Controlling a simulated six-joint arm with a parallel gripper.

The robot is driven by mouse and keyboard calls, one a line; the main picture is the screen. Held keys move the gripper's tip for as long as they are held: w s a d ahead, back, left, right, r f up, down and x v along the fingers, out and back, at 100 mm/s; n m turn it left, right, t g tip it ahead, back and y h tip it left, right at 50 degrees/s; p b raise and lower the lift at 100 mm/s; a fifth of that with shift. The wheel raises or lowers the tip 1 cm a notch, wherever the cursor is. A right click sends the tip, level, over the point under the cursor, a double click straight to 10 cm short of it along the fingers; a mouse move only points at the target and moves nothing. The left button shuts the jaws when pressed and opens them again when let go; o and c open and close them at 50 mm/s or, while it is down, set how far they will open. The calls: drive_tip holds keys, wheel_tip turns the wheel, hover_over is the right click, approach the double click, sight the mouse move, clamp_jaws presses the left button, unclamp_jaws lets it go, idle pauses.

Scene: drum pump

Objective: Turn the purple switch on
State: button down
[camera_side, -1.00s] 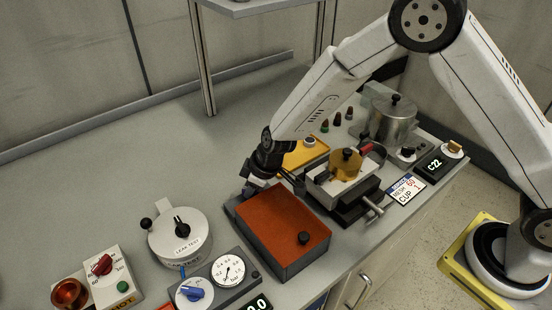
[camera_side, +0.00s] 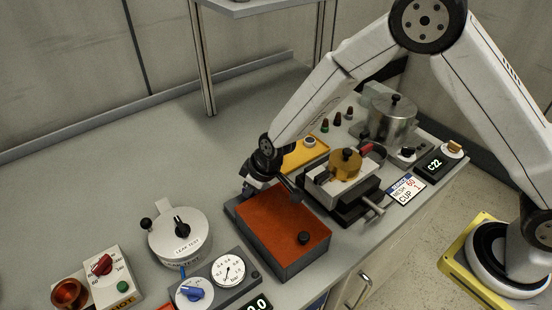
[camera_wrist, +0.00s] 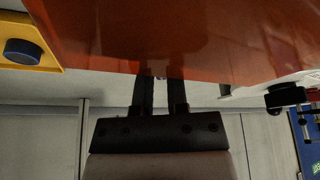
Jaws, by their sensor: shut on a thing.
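I cannot make out a purple switch in either view. My gripper (camera_wrist: 161,82) is at the far edge of a box with an orange-red top (camera_side: 282,222). In the wrist view its two dark fingers reach up to the edge of the orange-red surface (camera_wrist: 190,35). They are close together, with a small pale thing (camera_wrist: 160,77) between their tips; what it is cannot be told. In the side view the gripper (camera_side: 270,190) is small and dark, and its fingertips are mostly hidden.
A yellow box (camera_side: 305,152) with a round button stands behind. A clamp-like device (camera_side: 342,190) is close on the right. A leak-test drum (camera_side: 182,238) and a panel with a blue knob (camera_side: 194,293) are at the left front. The back left bench is clear.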

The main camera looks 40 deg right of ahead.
drive_tip(key=c, duration=0.9)
unclamp_jaws()
drive_tip(key=shift+r, duration=0.15)
drive_tip(key=shift+v, duration=3.75)
drive_tip(key=shift+d, duration=0.1)
drive_tip(key=shift+o, duration=1.3)
drive_tip(key=shift+w+a+g, duration=0.6)
drive_tip(key=shift+a+g, duration=0.1)
drive_tip(key=shift+g, duration=0.1)
drive_tip(key=shift+w+a+g+h, duration=0.25)
drive_tip(key=shift+w+g+h, duration=0.15)
drive_tip(key=shift+g+h, duration=0.2)
drive_tip(key=shift+w+r+g+h, duration=0.3)
drive_tip(key=shift+w+g+h, duration=0.1)
drive_tip(key=shift+g+h, duration=0.15)
